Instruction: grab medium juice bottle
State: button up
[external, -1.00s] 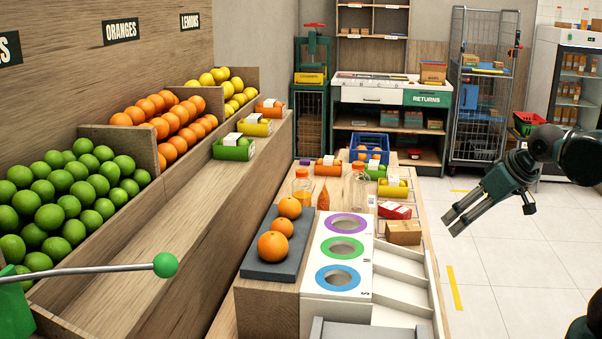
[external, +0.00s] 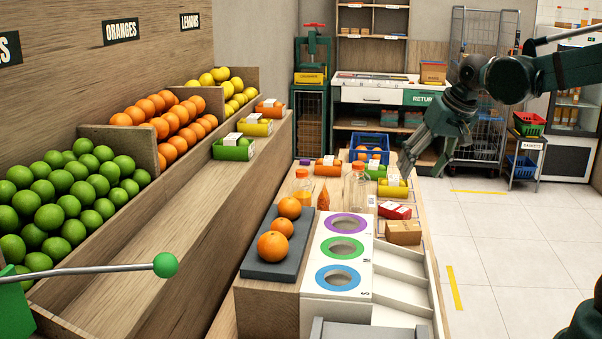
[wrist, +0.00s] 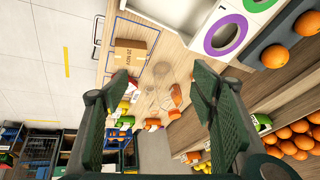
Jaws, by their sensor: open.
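Three bottles stand on the wooden counter behind the ringed panel. One is a bottle of orange juice with an orange cap (external: 303,190). Beside it is a slim orange bottle (external: 323,196). The third is a clear bottle with an orange cap (external: 357,188), which looks empty. I cannot tell which one is the medium juice bottle. My gripper (external: 406,172) is open and empty, above and to the right of the clear bottle, pointing down and left. In the wrist view, my open fingers (wrist: 158,78) frame a faint clear bottle (wrist: 154,98) and an orange bottle (wrist: 175,93).
A cardboard box (external: 403,232) and a red-and-white pack (external: 394,211) lie at the counter's right. A yellow pack (external: 392,189) is near my gripper. A blue crate (external: 369,149) stands behind. Oranges (external: 274,245) sit on a dark tray at the front.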

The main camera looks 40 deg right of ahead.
jog(key=w+a+r+m+g+p, duration=0.1)
jog(key=w+a+r+m+p, duration=0.15)
jog(key=w, duration=0.75)
jog(key=m+g+p, duration=0.3)
jog(key=m+p, duration=0.3)
jog(key=p, duration=0.1)
send_near(302, 171)
jog(key=s+d, duration=0.4)
jog(key=s, duration=0.4)
jog(key=w+a+f+p, duration=0.1)
jog(key=w+f, duration=0.1)
jog(key=w+a+f+m+p, duration=0.1)
jog(key=w+f, duration=0.2)
jog(key=w+a+f+m+p, duration=0.1)
jog(key=w+f, duration=0.1)
jog(key=w, duration=0.1)
jog(key=shift+w+a+f+g, duration=0.1)
jog(key=shift+a+f+g, duration=0.1)
jog(key=shift+a+g, duration=0.15)
jog(key=shift+w+a+f+m, duration=0.2)
jog(key=shift+w+f+m, duration=0.3)
jog(key=shift+f, duration=0.2)
jog(key=shift+f, duration=1.25)
jog(key=shift+f+p, duration=0.4)
jog(key=shift+f, duration=2.2)
